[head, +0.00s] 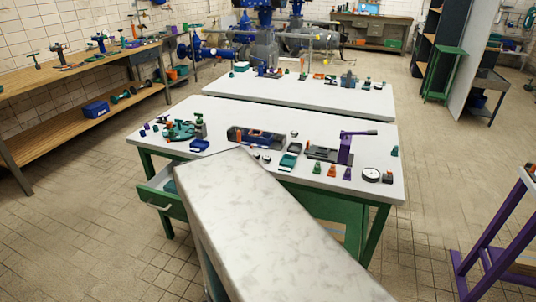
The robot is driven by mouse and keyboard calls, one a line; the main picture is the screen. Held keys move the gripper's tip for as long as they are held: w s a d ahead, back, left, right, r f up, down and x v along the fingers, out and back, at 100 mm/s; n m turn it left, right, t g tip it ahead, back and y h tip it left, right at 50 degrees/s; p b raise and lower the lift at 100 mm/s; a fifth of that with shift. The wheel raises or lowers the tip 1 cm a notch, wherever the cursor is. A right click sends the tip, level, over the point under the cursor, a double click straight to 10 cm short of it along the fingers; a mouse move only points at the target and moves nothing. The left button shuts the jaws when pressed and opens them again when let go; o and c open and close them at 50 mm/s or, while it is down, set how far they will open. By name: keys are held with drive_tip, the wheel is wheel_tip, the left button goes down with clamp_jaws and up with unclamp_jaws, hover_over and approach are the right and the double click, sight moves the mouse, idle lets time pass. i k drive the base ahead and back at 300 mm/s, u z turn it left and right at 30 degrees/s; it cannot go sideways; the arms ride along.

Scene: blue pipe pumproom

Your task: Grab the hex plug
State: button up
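I cannot pick out the hex plug for certain; the parts on the tables are too small to tell apart. Several small green, orange and purple pieces stand on the near white-topped table (280,117), such as an orange piece (332,170), a purple piece (347,174) and a green piece (395,151). A purple-handled device (345,150), a grey tray (255,137) and a round dial (371,174) share this table. My gripper is not in view.
A pale mottled slab (260,225) fills the foreground and hides part of the near table's front. A second white table (300,93) stands behind. A wooden workbench (85,70) runs along the left wall. A purple frame (490,250) stands at right. Tiled floor (450,160) is clear between.

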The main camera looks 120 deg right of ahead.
sight(266, 159)
drive_tip(key=k, duration=1.9)
drive_tip(key=z, duration=0.7)
drive_tip(key=k, duration=1.05)
drive_tip(key=u, duration=0.15)
drive_tip(key=i, duration=0.75)
